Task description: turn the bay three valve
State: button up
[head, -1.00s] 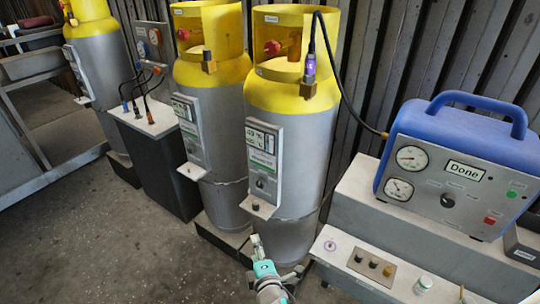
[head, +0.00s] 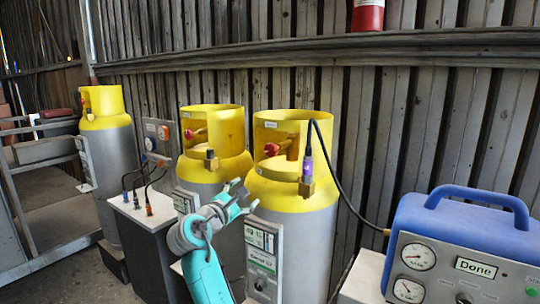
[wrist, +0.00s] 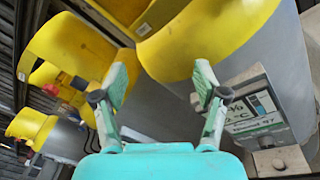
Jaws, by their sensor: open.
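Three grey cylinders with yellow tops stand in a row: the left cylinder (head: 112,165), the middle cylinder (head: 228,162) and the right cylinder (head: 312,245). A red valve knob (head: 196,135) shows inside the middle collar and another red valve knob (head: 272,149) inside the right collar. No bay number is legible. My gripper (head: 241,198) is open and empty, in front of the middle and right cylinders, below collar height. In the wrist view, my gripper (wrist: 160,78) is spread with nothing between its fingers.
A black hose (head: 347,190) runs from a purple-banded fitting (head: 307,166) on the right cylinder to a blue machine (head: 465,225) reading "Done". A grey cabinet (head: 140,225) with hoses stands left of the middle cylinder. A corrugated wall (head: 420,110) is behind.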

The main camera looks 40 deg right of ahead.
aim_at(269, 152)
notch_tip(269, 152, up, 10)
jog(key=d+g+h, duration=0.1)
jog(key=d+g, duration=0.1)
jog(key=shift+m, duration=0.4)
jog(key=x, duration=1)
jog(key=shift+s+d, duration=0.1)
jog(key=shift+s, duration=0.3)
jog(key=c, duration=1.1)
